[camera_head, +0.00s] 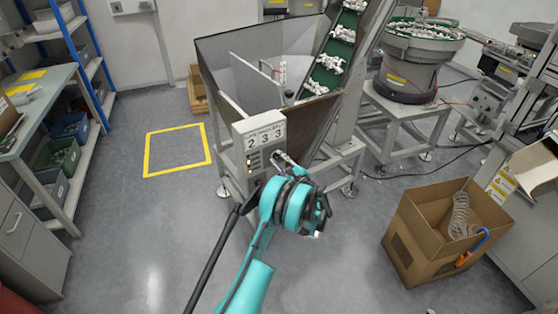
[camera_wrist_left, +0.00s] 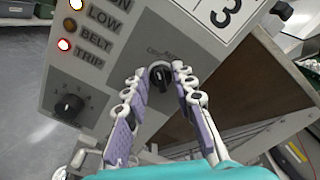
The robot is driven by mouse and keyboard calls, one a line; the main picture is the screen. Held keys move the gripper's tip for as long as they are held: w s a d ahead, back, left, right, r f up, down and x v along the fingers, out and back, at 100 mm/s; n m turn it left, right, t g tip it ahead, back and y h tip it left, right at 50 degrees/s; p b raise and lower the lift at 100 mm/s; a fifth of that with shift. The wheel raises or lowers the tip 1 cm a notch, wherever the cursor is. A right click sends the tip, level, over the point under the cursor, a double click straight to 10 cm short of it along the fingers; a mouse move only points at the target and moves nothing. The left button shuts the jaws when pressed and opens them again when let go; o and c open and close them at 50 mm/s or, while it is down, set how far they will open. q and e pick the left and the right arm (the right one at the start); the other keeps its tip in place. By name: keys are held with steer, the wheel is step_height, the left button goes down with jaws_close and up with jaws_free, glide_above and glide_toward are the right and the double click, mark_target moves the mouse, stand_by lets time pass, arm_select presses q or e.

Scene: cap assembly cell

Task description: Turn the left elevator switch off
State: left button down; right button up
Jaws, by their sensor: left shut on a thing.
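The grey control box (camera_head: 262,150) of the hopper machine carries the switches. In the left wrist view a black rotary switch (camera_wrist_left: 159,76) sits on its panel (camera_wrist_left: 130,38), under a small label too blurred to read fully. My left gripper (camera_wrist_left: 158,80) has its fingertips on both sides of this switch and is shut on it. In the head view the gripper (camera_head: 281,160) is at the box's lower right, where the arm hides part of the panel. A second black knob (camera_wrist_left: 69,106) with a numbered dial is to the left. My right gripper is not in view.
Lamps beside the LOW (camera_wrist_left: 76,4) and TRIP (camera_wrist_left: 64,45) labels are lit; the BELT lamp (camera_wrist_left: 70,24) looks dim amber. A cardboard box (camera_head: 408,240) stands on the floor at right. Shelving (camera_head: 75,175) is at left. The floor inside the yellow square (camera_head: 177,149) is clear.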

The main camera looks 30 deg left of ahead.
arm_select(q)
steer(key=c, duration=1.3)
jaws_free()
steer(key=v, duration=1.2)
steer(key=shift+s, duration=0.1)
steer(key=shift+a, duration=0.1)
